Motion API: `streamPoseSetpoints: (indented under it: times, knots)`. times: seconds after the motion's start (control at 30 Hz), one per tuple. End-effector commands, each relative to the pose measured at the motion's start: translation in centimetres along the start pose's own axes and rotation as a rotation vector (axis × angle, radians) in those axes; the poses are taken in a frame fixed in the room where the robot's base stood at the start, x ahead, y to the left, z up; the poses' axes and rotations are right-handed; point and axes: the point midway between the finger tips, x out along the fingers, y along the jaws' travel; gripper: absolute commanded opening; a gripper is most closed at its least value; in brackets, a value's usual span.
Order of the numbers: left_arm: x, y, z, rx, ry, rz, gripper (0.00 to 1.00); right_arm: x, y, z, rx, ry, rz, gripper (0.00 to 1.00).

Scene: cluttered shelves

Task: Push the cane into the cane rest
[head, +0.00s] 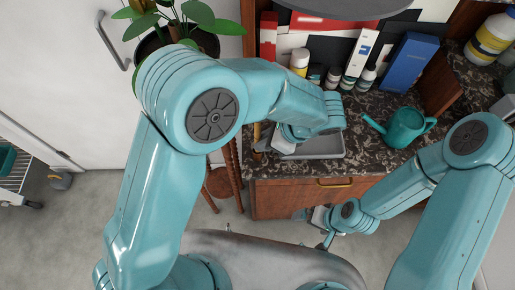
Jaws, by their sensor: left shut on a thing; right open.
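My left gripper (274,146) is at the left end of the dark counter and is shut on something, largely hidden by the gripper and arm. A small tan, wood-coloured piece (257,132) shows just left of this gripper; it may be part of the cane, but I cannot tell for sure. I cannot make out the cane rest clearly. My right gripper (322,236) is open, low in front of the wooden drawer and apart from the counter top.
A grey tray (322,148) lies on the speckled counter (374,153) beside the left gripper. A teal watering can (404,128), a blue box (409,62) and several bottles stand behind. A potted plant (180,30) and a wooden-legged stand (236,172) are at left.

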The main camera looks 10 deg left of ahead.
Motion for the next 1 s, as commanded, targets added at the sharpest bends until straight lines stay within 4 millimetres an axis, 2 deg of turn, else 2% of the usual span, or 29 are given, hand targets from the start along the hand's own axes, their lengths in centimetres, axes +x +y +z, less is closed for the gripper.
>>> streamPoseSetpoints:
  times: [1.0]
  knots:
    - [1.8,0.0,-1.2,0.000,0.000,0.000,0.00,1.5,0.5,0.0,0.000,0.000,0.000,1.00]
